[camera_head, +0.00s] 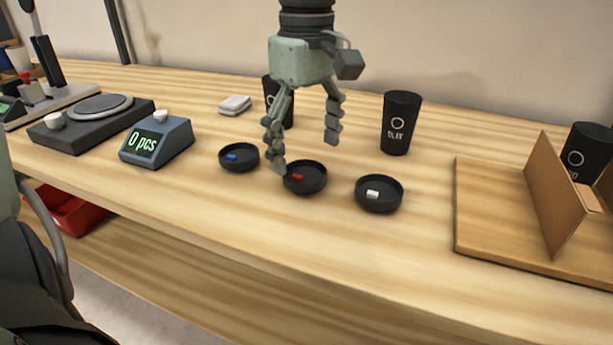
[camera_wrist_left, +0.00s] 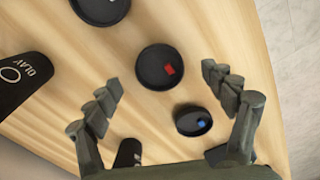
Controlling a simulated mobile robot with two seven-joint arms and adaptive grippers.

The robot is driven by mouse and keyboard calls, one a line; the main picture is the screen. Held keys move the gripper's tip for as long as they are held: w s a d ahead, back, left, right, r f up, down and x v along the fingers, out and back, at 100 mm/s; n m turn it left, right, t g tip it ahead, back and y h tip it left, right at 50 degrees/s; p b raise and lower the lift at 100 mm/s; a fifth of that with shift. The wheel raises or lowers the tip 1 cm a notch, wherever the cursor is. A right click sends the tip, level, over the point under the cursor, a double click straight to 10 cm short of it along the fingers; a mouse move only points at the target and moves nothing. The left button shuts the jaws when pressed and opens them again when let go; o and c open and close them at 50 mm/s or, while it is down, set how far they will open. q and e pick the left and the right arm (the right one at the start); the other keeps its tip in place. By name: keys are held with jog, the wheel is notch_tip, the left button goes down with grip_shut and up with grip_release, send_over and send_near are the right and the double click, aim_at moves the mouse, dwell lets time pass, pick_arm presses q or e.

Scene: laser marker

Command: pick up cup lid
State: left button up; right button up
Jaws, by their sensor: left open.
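Three round black cup lids lie on the wooden table in a row. One holds a blue piece (camera_head: 232,157), the middle lid (camera_head: 315,185) holds a red piece (camera_head: 297,177), and the right lid (camera_head: 379,205) holds a white piece. My left gripper (camera_head: 306,154) is open and empty, pointing down over the middle lid; one finger overlaps that lid's left edge in the head view, and I cannot tell if they touch. In the left wrist view the red-piece lid (camera_wrist_left: 149,78) lies between and beyond the open fingers (camera_wrist_left: 161,80). My right gripper is out of view.
A black cup (camera_head: 399,125) stands behind the lids; another (camera_head: 269,90) is partly hidden by my gripper. A counting display (camera_head: 170,145) and scale (camera_head: 75,128) are at left. A cardboard divider (camera_head: 553,190) on a board (camera_head: 485,215) is at right. Table in front is clear.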

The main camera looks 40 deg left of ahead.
aim_at(307, 178)
pick_arm(q)
jog(key=shift+w+a+f, duration=0.1)
jog(key=shift+f, duration=1.85)
jog(key=c, duration=1)
jog(key=shift+r, duration=0.1)
jog(key=shift+c, duration=0.2)
